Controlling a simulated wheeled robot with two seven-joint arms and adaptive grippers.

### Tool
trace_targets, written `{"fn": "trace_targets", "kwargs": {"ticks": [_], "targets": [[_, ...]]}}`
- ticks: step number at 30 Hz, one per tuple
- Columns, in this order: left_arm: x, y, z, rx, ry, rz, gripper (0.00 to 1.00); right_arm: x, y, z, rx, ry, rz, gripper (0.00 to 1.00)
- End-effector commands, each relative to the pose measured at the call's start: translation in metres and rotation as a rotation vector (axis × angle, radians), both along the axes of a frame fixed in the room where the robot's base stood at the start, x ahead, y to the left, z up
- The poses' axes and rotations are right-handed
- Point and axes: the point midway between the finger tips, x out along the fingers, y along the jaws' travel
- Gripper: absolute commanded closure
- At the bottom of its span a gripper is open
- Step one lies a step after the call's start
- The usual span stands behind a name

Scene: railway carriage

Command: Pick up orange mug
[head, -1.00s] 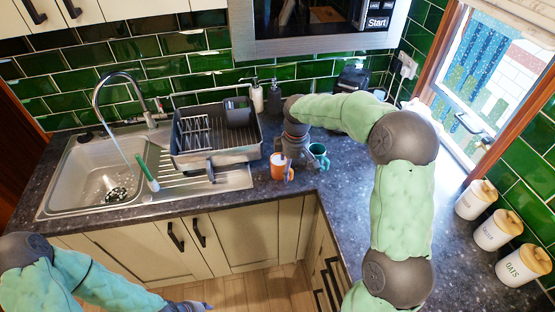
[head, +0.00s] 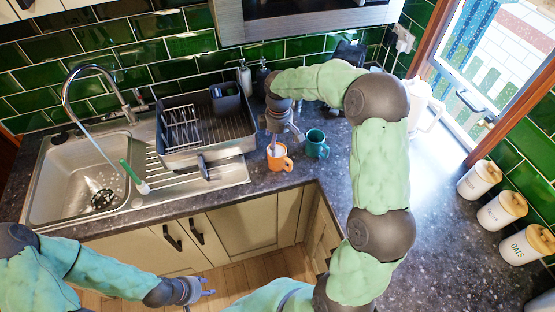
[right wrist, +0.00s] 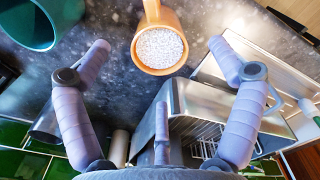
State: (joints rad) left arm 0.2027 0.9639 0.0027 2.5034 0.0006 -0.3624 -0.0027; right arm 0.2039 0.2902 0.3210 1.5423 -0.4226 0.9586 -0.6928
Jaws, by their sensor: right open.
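The orange mug (head: 278,162) stands on the dark counter, right of the sink, with whitish grainy contents. In the right wrist view the mug (right wrist: 159,64) is seen from above at the top middle, its handle pointing to the top edge. My right gripper (head: 284,141) is just above and behind it. The gripper's fingers (right wrist: 158,46) are spread wide on either side of the mug, with gaps and nothing held. My left gripper (head: 208,287) is low in the head view, in front of the cupboards, far from the mug; its small fingers look apart.
A teal mug (head: 316,146) stands close right of the orange one and shows in the right wrist view (right wrist: 32,22). A dish rack (head: 208,152) is to the left, by the sink (head: 75,180). White canisters (head: 500,212) stand at the right.

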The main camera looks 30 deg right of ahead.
Motion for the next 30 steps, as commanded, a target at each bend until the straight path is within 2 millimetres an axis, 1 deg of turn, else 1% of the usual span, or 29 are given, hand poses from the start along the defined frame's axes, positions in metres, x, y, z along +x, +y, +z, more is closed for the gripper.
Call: {"fn": "trace_targets", "kwargs": {"ticks": [5, 12, 15, 22, 23, 24, 26, 27, 29, 30], "targets": [[0.0, 0.0, -0.001, 0.0, -0.001, 0.0, 0.6, 0.002, -0.001, -0.01, 0.0, 0.001, 0.0, 0.07], [0.0, 0.0, -0.005, 0.0, -0.001, 0.0, 0.6, 0.008, -0.003, -0.043, 0.0, 0.003, 0.0, 0.07], [0.0, 0.0, -0.006, 0.0, -0.001, 0.0, 0.6, 0.008, -0.003, -0.052, 0.0, 0.001, 0.0, 0.07], [0.0, 0.0, -0.006, 0.0, -0.001, 0.0, 0.6, 0.008, -0.003, -0.053, 0.0, 0.0, 0.0, 0.07], [0.0, 0.0, -0.006, 0.0, -0.001, 0.0, 0.6, 0.008, -0.003, -0.053, 0.0, 0.0, 0.0, 0.16], [0.0, 0.0, -0.006, 0.0, -0.001, 0.0, 0.6, 0.008, -0.003, -0.052, 0.0, 0.0, 0.0, 0.27], [0.0, 0.0, -0.006, 0.0, -0.001, 0.0, 0.6, 0.008, -0.003, -0.052, 0.0, 0.0, 0.0, 0.44], [0.0, 0.0, -0.006, 0.0, -0.001, 0.0, 0.6, 0.008, -0.003, -0.052, 0.0, 0.0, 0.0, 0.55], [0.0, 0.0, -0.006, 0.0, 0.0, 0.0, 0.6, 0.008, -0.003, -0.053, 0.0, 0.0, 0.0, 0.72], [0.0, 0.0, -0.006, 0.0, 0.0, 0.0, 0.6, 0.008, -0.003, -0.053, 0.0, 0.0, 0.0, 0.84]]}}
